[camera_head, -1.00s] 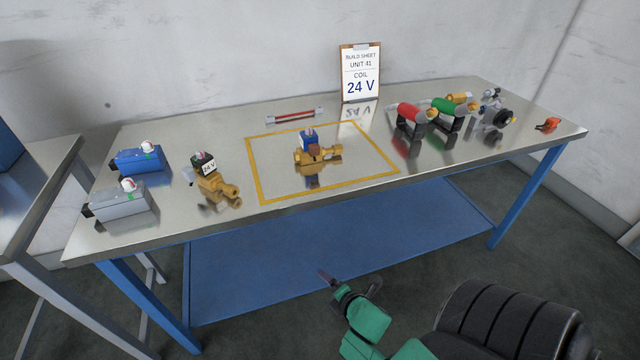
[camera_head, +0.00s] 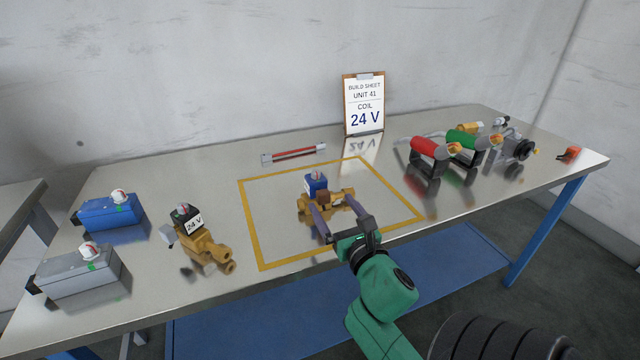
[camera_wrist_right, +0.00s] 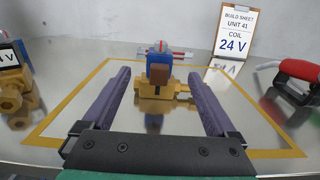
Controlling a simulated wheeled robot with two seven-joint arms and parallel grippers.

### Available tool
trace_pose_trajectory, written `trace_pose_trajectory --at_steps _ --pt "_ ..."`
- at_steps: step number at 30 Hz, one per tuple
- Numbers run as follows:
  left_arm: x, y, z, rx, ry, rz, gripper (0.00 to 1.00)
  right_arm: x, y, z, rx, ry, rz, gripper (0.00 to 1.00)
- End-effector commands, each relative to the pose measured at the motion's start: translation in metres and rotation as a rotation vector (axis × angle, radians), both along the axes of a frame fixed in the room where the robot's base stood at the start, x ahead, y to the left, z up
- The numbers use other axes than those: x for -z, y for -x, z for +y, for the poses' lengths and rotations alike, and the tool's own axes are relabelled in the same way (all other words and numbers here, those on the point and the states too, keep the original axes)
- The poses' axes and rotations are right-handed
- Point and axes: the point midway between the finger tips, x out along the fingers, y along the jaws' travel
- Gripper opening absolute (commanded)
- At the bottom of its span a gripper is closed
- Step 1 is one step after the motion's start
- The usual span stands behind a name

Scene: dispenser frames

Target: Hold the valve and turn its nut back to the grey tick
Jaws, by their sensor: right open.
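The valve in the taped square has a brass body (camera_wrist_right: 152,105), a blue coil (camera_head: 314,184) and a small red-and-white top (camera_wrist_right: 160,45). A brown block shows on its front. It stands upright on the bench. I cannot make out the nut's grey tick at this size. My right gripper (camera_head: 330,205) is open at the near side of the valve. In the right wrist view its two purple fingers point toward the valve, with the valve between their lines and a gap on each side. My left gripper is not in view.
A red-barred piece (camera_head: 294,154) lies behind the square. Red and green tools stand right. A build sheet (camera_head: 363,105) reads COIL 24 V.

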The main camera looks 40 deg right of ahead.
Motion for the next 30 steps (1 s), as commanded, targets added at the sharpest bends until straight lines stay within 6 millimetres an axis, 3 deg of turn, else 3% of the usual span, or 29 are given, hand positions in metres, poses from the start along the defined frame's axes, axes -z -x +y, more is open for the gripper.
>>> trace_pose_trajectory --at_steps 3,5,8,13,18,25,30 --pt "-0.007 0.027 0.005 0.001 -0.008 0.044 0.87 -0.006 -0.028 -0.009 -0.001 0.000 -0.006 0.93" --pt "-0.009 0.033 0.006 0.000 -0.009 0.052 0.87 -0.005 -0.042 -0.014 -0.001 0.000 -0.005 0.93" --pt "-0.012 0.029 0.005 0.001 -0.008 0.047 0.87 -0.004 -0.066 -0.023 0.000 -0.003 -0.004 0.93" --pt "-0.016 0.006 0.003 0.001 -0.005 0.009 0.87 -0.003 -0.099 -0.035 0.000 -0.003 -0.002 0.93" --pt "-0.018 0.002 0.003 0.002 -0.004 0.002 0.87 -0.001 -0.113 -0.040 0.000 -0.003 -0.001 0.93" --pt "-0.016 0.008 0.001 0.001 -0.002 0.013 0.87 -0.001 -0.114 -0.040 -0.001 -0.003 0.000 0.93" --pt "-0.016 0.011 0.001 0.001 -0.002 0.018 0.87 -0.001 -0.114 -0.040 -0.001 -0.003 0.000 0.28"
